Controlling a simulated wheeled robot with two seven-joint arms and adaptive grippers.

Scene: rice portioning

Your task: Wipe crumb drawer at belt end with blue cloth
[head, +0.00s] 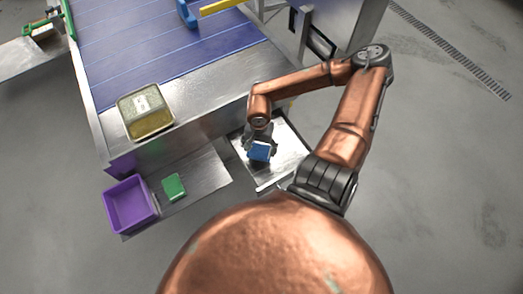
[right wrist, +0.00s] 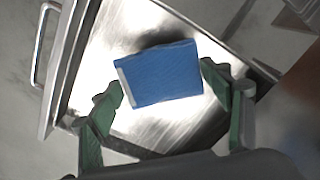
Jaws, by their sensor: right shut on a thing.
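The blue cloth (head: 260,152) is a folded pad held between the fingers of my right gripper (head: 261,142). In the right wrist view the cloth (right wrist: 160,75) sits between the two green-lined fingers of the gripper (right wrist: 162,80). The crumb drawer (head: 286,163) is a shiny metal tray, pulled out at the belt end. It fills most of the right wrist view (right wrist: 100,50), with a bar handle at left. The cloth is over the drawer floor; I cannot tell whether it touches. A dark patch lies by the cloth, maybe a shadow. My left gripper is out of view.
A metal container with a pale label (head: 146,112) stands on the belt's end plate (head: 205,103). A low metal shelf (head: 205,180) left of the drawer holds a purple bin (head: 130,204) and a green pad (head: 174,187). The blue belt (head: 160,45) lies beyond. Grey floor is clear at right.

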